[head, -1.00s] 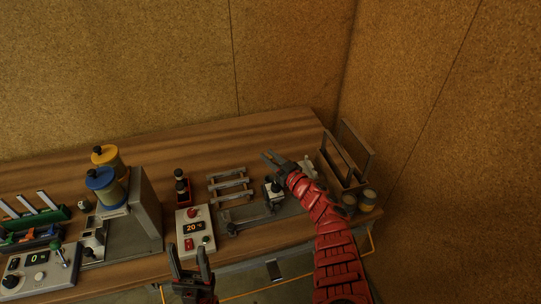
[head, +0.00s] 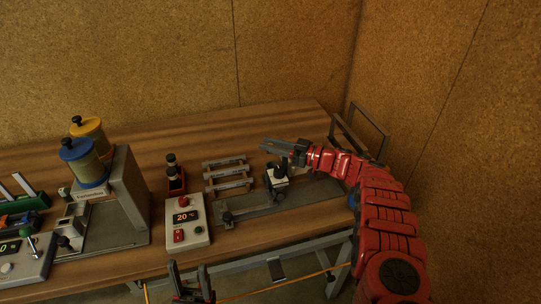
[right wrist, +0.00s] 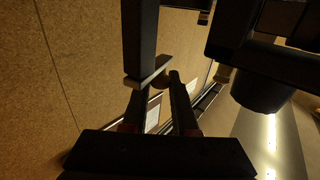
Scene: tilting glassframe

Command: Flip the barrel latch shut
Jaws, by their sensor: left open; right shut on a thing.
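My right gripper (head: 270,146) reaches in from the right, above the back of the bench. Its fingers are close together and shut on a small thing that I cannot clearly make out. In the right wrist view its fingers (right wrist: 160,100) meet a short flat bar (right wrist: 148,71) below a dark upright part. I cannot tell for sure which part is the barrel latch. The tilting frame (head: 372,119) stands behind my right arm, partly hidden. A clamp-like fixture with a white block (head: 278,182) is just below the gripper. My left gripper (head: 191,281) is open and empty at the front edge.
A metal rail (head: 250,210) lies in front of the rack of bars (head: 228,174). A control box (head: 186,222) reading 20 and a dark red stand (head: 175,178) are to the left. A machine with blue (head: 85,165) and yellow canisters is further left. Cork walls close the back and right.

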